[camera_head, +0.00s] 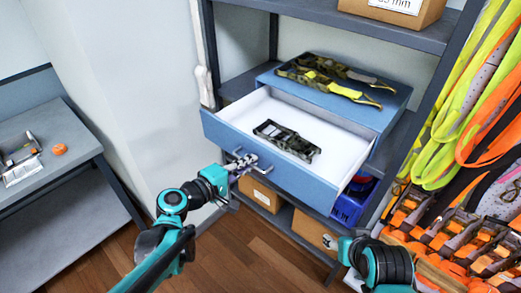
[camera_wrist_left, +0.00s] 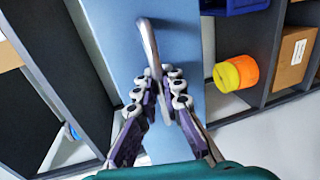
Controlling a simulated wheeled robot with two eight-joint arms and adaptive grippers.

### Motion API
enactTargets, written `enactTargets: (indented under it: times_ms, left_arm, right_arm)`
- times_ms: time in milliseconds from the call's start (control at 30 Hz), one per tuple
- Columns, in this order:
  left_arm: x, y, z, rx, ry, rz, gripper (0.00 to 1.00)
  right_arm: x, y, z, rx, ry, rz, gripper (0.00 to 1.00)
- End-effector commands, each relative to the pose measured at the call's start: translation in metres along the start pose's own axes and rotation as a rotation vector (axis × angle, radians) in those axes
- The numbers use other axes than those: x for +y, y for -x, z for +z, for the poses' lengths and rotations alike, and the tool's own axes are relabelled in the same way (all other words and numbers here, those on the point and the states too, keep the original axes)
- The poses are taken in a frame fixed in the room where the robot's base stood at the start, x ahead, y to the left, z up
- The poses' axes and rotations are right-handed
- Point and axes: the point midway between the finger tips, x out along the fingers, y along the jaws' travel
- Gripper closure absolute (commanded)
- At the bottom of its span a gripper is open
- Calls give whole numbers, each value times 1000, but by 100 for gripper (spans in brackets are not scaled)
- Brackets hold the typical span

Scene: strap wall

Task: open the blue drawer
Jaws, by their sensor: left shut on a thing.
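The blue drawer (camera_head: 303,181) is pulled well out of its blue cabinet (camera_head: 388,113) on the grey shelf, and its white inside shows. A dark camouflage buckle piece (camera_head: 287,138) lies in it. My left gripper (camera_head: 243,163) is at the drawer's front and shut on its metal handle. In the left wrist view, my left gripper (camera_wrist_left: 157,78) has its fingers around the silver handle (camera_wrist_left: 148,40) against the blue front.
Camouflage straps with yellow ends (camera_head: 330,80) lie on the cabinet top. Cardboard boxes (camera_head: 317,231) and a blue bin (camera_head: 347,208) stand below. Orange and yellow straps (camera_head: 488,100) hang at the right. A grey table (camera_head: 62,150) is at the left; wooden floor lies in front.

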Motion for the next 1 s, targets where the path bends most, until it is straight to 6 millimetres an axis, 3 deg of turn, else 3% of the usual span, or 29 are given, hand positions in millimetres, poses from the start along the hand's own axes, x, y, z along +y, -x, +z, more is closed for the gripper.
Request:
enactTargets:
  times_ms: [233,700,733,767,1000]
  left_arm:
    - [-5,24,0,0,0,0,100]
    - [-6,28,0,-1,-1,-1,100]
    - [-6,28,0,-1,-1,-1,87]
    - [-6,28,0,-1,-1,-1,82]
    - [-6,28,0,-1,0,0,82]
  right_arm:
    - [0,4,-3,0,0,0,43]
    - [0,5,-3,0,0,0,43]
    - [0,5,-3,0,0,0,43]
    - [0,5,-3,0,0,0,43]
    - [0,5,-3,0,0,0,43]
